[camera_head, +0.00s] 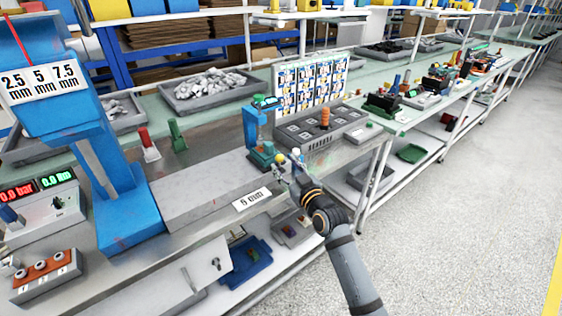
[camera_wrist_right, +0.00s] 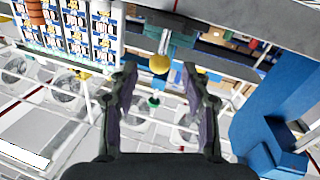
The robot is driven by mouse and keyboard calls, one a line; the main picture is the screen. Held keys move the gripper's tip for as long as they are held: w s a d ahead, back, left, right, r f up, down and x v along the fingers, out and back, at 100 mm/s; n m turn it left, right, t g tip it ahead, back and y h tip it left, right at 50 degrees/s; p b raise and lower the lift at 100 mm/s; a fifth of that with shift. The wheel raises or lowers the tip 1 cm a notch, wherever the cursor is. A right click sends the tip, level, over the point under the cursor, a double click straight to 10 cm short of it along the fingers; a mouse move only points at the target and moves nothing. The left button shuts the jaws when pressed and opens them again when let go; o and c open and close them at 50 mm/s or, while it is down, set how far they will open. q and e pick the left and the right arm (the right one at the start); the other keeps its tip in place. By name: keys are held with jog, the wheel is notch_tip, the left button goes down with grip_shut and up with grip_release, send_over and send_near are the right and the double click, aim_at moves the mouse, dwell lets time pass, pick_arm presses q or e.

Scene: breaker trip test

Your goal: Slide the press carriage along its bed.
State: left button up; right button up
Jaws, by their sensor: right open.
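The small blue and teal press carriage (camera_head: 259,138) stands at the right end of a long grey bed (camera_head: 200,195) with a "5 mm" label. A yellow ball knob (camera_head: 280,159) on a light rod sticks out at its base. In the right wrist view the yellow knob (camera_wrist_right: 159,64) appears between the fingertips, in line with the gap. My right gripper (camera_head: 283,173) is open beside the knob in the head view. In the wrist view its two dark fingers (camera_wrist_right: 160,78) are spread with nothing clamped; whether they touch the knob I cannot tell. My left gripper is not in view.
A large blue press frame (camera_head: 122,195) with a "2.5 5 7.5 mm" sign stands at the bed's left end. A grey box (camera_head: 317,129) with an orange knob and a picture board (camera_head: 311,85) stand behind the carriage. The floor at right is free.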

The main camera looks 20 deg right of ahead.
aim_at(282, 161)
jog(key=shift+w+a, duration=0.2)
jog(key=shift+w, duration=1.35)
grip_shut()
